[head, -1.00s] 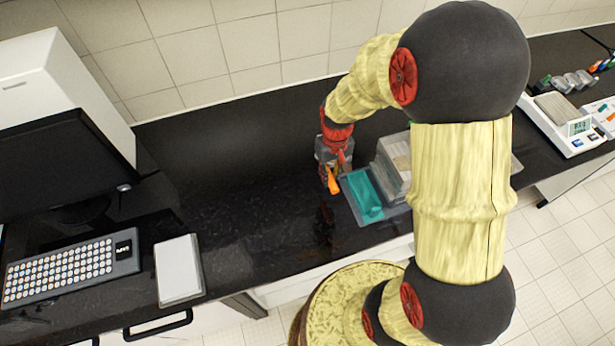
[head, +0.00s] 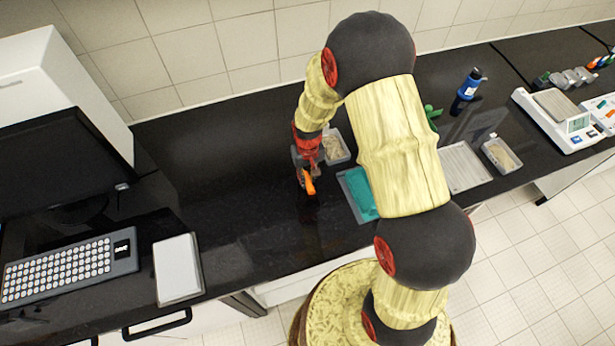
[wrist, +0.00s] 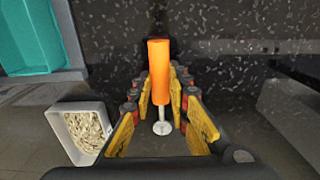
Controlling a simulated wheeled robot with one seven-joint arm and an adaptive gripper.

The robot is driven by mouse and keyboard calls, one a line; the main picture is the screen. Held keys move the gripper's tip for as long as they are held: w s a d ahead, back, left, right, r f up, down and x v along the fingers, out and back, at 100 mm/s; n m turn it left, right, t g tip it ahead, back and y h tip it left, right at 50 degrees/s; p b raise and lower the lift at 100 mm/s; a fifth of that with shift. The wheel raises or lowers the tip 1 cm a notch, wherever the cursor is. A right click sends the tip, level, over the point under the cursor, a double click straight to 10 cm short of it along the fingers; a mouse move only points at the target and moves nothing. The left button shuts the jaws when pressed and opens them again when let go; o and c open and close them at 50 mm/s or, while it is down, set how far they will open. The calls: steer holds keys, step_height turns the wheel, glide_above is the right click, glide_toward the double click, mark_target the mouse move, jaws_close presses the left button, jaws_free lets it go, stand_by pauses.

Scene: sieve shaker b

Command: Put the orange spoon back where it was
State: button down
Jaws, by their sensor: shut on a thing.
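The orange spoon (head: 310,186) is held in my gripper (head: 307,178) above the black worktop, to the left of the teal tray. In the wrist view its orange handle (wrist: 159,68) points away between the yellow finger pads of my gripper (wrist: 161,100). I cannot tell the spoon's exact height above the worktop.
The teal-lined tray (head: 348,197) lies right of my gripper, with a small box of pale grains (head: 343,159) behind it. A flat tray (head: 464,166), another grain box (head: 501,155), a blue bottle (head: 468,84) and a scale (head: 560,120) stand farther right.

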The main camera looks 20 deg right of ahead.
steer(key=shift+f, duration=0.1)
steer(key=c, duration=1.7)
jaws_free()
step_height(320, 180, up, 12)
step_height(320, 180, up, 18)
steer(key=f+t, duration=0.1)
steer(key=t, duration=0.2)
glide_above(308, 179)
steer(key=s, duration=0.7)
steer(key=s+r+t, duration=0.1)
steer(key=s+r, duration=0.2)
steer(key=s, duration=0.2)
steer(key=s+r, duration=0.3)
steer(key=s, duration=0.2)
steer(key=s+r+t, duration=0.1)
steer(key=s+r, duration=0.3)
steer(key=shift+s+a+t+p, duration=0.1)
steer(key=shift+s+t+p, duration=0.2)
steer(key=shift+s, duration=0.1)
